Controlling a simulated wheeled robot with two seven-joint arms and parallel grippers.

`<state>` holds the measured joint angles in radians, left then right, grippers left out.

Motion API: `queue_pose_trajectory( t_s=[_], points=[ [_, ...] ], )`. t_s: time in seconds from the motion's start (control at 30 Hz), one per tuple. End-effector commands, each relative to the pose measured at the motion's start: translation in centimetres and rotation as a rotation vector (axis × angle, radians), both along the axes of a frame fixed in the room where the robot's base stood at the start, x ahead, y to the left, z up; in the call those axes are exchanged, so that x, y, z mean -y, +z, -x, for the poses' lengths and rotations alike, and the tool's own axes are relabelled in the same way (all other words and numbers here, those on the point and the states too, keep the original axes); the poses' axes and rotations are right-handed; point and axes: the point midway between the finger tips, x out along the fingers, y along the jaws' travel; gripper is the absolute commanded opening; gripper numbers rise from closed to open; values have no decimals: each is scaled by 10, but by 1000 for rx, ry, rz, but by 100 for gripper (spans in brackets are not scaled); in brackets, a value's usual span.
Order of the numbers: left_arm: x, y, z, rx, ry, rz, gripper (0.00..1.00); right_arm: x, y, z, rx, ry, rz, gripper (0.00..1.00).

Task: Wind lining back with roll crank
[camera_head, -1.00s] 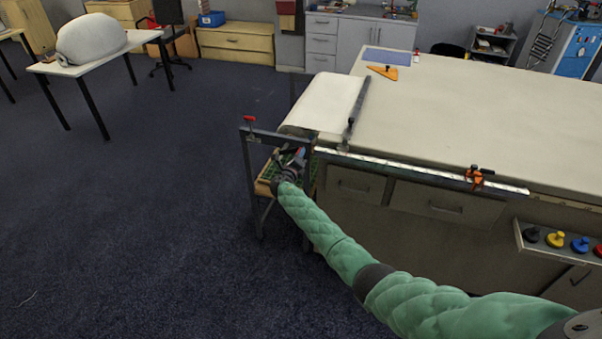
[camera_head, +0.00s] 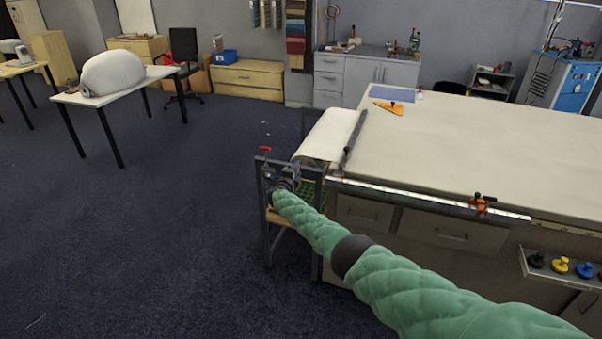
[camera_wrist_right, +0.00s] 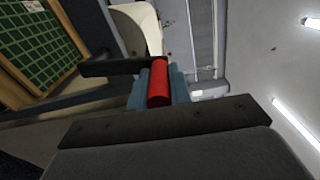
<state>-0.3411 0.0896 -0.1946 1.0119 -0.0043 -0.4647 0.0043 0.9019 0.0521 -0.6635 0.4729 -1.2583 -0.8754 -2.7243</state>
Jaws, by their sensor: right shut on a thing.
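The white lining (camera_head: 328,135) lies over the near left end of the table and curves down over its edge toward a dark metal roll stand (camera_head: 264,215). My right gripper (camera_head: 284,184) is at the stand, just below its top bar, and its fingers are hard to make out there. In the right wrist view, the fingers with blue-grey pads (camera_wrist_right: 157,90) are shut around a red cylindrical crank handle (camera_wrist_right: 158,82). The rest of the crank is mostly hidden in the head view. My left gripper is not in view.
A dark bar (camera_head: 352,137) lies along the lining on the table (camera_head: 470,150). A metal rail (camera_head: 420,198) with an orange clamp (camera_head: 480,204) runs along the near edge. Open floor (camera_head: 150,230) lies left.

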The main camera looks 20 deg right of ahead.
Motion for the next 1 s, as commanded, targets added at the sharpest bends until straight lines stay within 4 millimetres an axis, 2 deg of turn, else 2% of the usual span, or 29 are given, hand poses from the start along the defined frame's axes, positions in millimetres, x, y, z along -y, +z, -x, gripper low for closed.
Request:
queue_pose_trajectory(
  t_s=[0.33,0.97,1.0],
  points=[
    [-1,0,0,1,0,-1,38,-15,4,-10,-87,1,133,0],
    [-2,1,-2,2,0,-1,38,-17,4,-12,-111,0,165,0],
    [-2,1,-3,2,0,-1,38,-17,4,-12,-110,1,165,28]
  ],
)
